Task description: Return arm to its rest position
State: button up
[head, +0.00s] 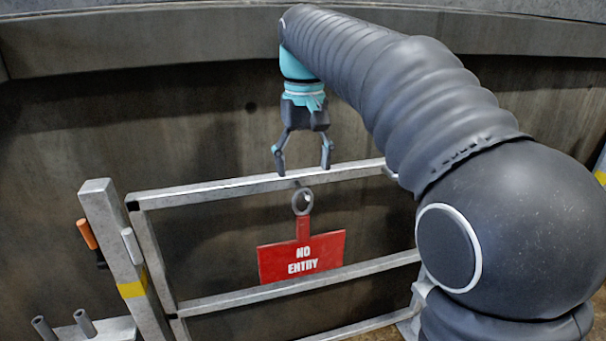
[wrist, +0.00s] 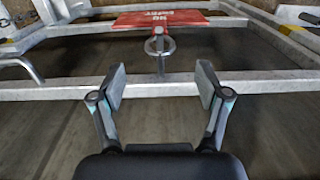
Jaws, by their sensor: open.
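My gripper (head: 303,170) is open and empty, pointing down just above the top rail of a grey metal gate. It also shows in the wrist view (wrist: 161,88), with its two fingers spread apart. My arm reaches out from the right in the head view and bends down to the gripper. A red "NO ENTRY" sign (head: 290,262) with a grey ring (head: 302,202) at its top is at the gate, below the gripper. The sign also shows in the wrist view (wrist: 185,18), beyond the fingertips. The gripper does not touch the ring.
The gate's top rail (head: 220,190) runs close under the fingers. A post (head: 118,240) with an orange handle (head: 87,234) and a yellow band stands at the left. A large dark wall (head: 180,120) rises behind the gate. Pipe stubs (head: 85,323) stand at the lower left.

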jog(key=shift+s+d+r, duration=0.1)
jog(key=shift+s+d, duration=0.1)
jog(key=shift+d, duration=0.05)
jog(key=s+d+f+m+t, duration=0.1)
jog(key=s+d+f+t, duration=0.1)
jog(key=s+d+f, duration=0.5)
jog(key=s+d+f+m+t, duration=0.2)
jog(key=s+d+f, duration=0.5)
jog(key=s, duration=0.8)
notch_tip(320, 180, down, 2)
jog(key=shift+d+f+t, duration=0.2)
jog(key=shift+f+t, duration=0.05)
jog(key=shift+t, duration=0.55)
